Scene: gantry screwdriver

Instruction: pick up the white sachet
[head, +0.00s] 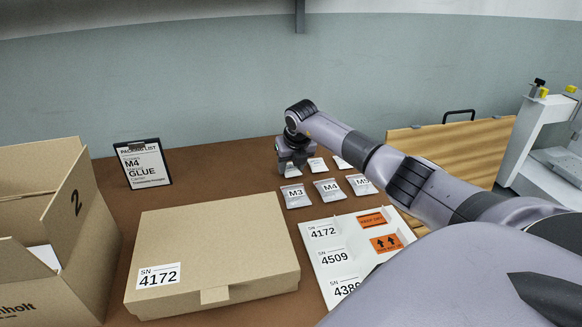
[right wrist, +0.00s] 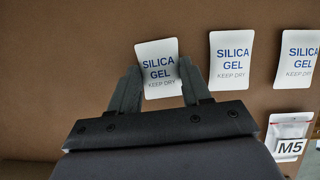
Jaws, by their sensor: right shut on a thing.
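The white sachet (right wrist: 158,60), printed SILICA GEL KEEP DRY, is between the two fingers of my right gripper (right wrist: 160,82) in the right wrist view. The fingers are shut on its lower sides, and it looks slightly tilted and bent. I cannot tell whether it is clear of the table. Two more white silica gel sachets (right wrist: 231,60) (right wrist: 298,58) lie flat to its right. In the head view my right gripper (head: 293,166) reaches down at the far side of the brown table, largely hiding the held sachet. My left gripper is not in view.
Bags marked M3 (head: 296,197), M4 (head: 328,189) and M5 (head: 361,185) lie in front of the gripper. A closed carton (head: 215,235), an open box (head: 75,240), a label sheet (head: 318,262) and a packing list stand (head: 143,166) surround them.

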